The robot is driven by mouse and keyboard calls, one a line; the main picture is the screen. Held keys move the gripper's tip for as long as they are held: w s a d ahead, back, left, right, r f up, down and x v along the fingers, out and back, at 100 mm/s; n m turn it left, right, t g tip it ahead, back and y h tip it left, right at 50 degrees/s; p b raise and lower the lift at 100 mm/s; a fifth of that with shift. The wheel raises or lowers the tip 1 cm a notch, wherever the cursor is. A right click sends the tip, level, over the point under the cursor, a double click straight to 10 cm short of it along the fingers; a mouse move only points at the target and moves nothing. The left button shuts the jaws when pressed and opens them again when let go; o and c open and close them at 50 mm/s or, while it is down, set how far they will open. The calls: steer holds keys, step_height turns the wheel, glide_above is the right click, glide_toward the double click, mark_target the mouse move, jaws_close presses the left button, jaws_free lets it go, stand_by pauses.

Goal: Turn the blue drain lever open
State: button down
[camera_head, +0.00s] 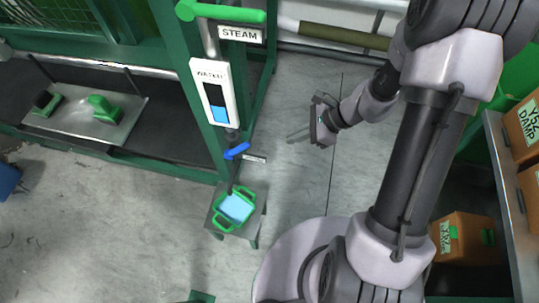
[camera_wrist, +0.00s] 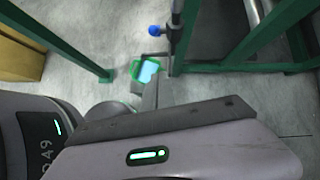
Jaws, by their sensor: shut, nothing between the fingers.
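The blue drain lever (camera_head: 237,151) sits low on the green frame post, below the water gauge (camera_head: 214,92). It slants up to the right, with a small label beside it. In the wrist view its blue end (camera_wrist: 155,30) shows at the top. My gripper (camera_head: 293,136) is shut and empty, out to the right of the lever with a clear gap between them. In the wrist view the gripper's fingers (camera_wrist: 149,92) point up the picture toward the green-rimmed container; the lever lies beyond them.
A green-handled container (camera_head: 235,209) with light blue inside stands on a small stand below the lever. A green steam handle (camera_head: 220,13) is above the gauge. Orange boxes (camera_head: 465,238) are on the right. Floor between gripper and post is clear.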

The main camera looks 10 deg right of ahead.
steer(key=b, duration=0.5)
glide_toward(240, 149)
steer(key=f, duration=0.2)
steer(key=w+f, duration=0.1)
steer(key=f, duration=0.2)
steer(key=shift+w, duration=0.2)
